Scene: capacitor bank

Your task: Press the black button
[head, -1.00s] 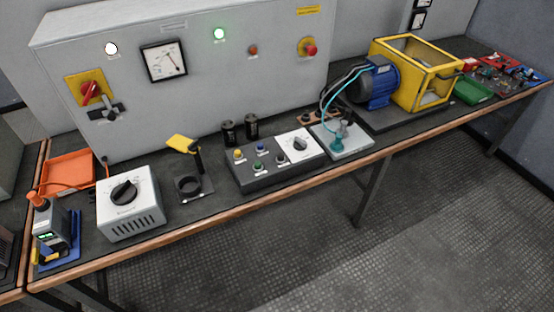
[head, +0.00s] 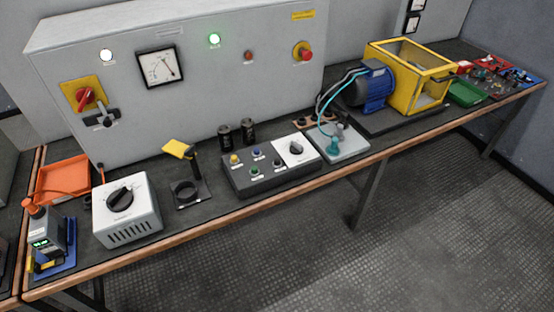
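A dark grey push-button box (head: 240,187) sits near the front edge of the bench, in the middle. Its top carries a yellow button (head: 234,160), a blue button (head: 256,153), a green button (head: 254,171) and a dark button (head: 277,163). The dark button is at the right of the group and looks black, though it is small. A white panel with a black knob (head: 295,148) is at the box's right end. Neither of my grippers is in view.
Left of the box stand a yellow-topped lever stand (head: 179,149) and a white dial unit (head: 133,222). Two black cylinders (head: 236,133) stand behind it. A teal-clamp plate (head: 342,148) and blue motor (head: 371,88) are to the right. The floor in front is clear.

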